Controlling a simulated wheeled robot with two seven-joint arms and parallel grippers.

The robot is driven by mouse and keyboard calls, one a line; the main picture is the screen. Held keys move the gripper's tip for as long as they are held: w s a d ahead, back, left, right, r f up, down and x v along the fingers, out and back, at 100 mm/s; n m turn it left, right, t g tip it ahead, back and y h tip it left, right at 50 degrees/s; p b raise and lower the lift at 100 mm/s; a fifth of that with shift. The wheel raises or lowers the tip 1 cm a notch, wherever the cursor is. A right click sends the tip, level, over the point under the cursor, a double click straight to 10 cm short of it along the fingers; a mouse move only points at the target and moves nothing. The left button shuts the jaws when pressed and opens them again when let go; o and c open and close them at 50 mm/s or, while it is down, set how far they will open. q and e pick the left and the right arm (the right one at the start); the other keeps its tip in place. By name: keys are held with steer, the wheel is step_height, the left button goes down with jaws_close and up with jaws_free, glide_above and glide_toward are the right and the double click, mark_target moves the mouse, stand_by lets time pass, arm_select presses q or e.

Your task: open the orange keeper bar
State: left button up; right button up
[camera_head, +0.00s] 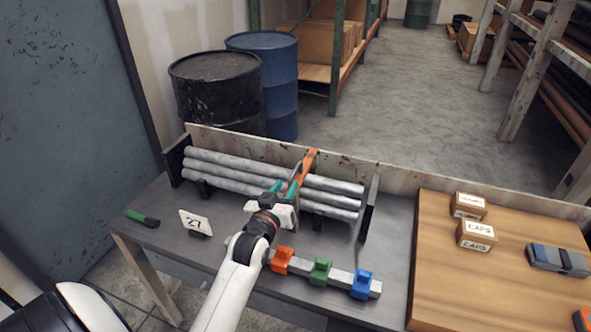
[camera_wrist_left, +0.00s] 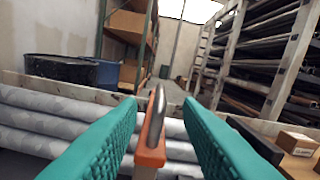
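The orange keeper bar (camera_head: 309,158) runs over the stack of grey pipes (camera_head: 230,172) in the rack on the bench. In the left wrist view the bar (camera_wrist_left: 150,150) carries a rounded grey metal piece (camera_wrist_left: 157,104) at its upper end. My left gripper (camera_head: 284,188) is at the bar, its teal fingers open. In the left wrist view the fingers (camera_wrist_left: 161,112) stand on either side of the bar, with a visible gap on the right; contact on the left is unclear. The bar's lower end is hidden by the gripper. My right gripper is not in view.
Orange, green and blue blocks (camera_head: 320,271) sit on a grey rail before the rack. A wooden board (camera_head: 500,290) with CAPS boxes (camera_head: 476,236) is right. Drums (camera_head: 215,90) stand behind.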

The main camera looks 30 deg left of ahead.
mark_target(300, 163)
arm_select(q)
steer(key=x, duration=0.8)
steer(key=shift+d, duration=0.1)
steer(key=shift+s, duration=0.1)
steer(key=shift+c, duration=0.3)
jaws_close()
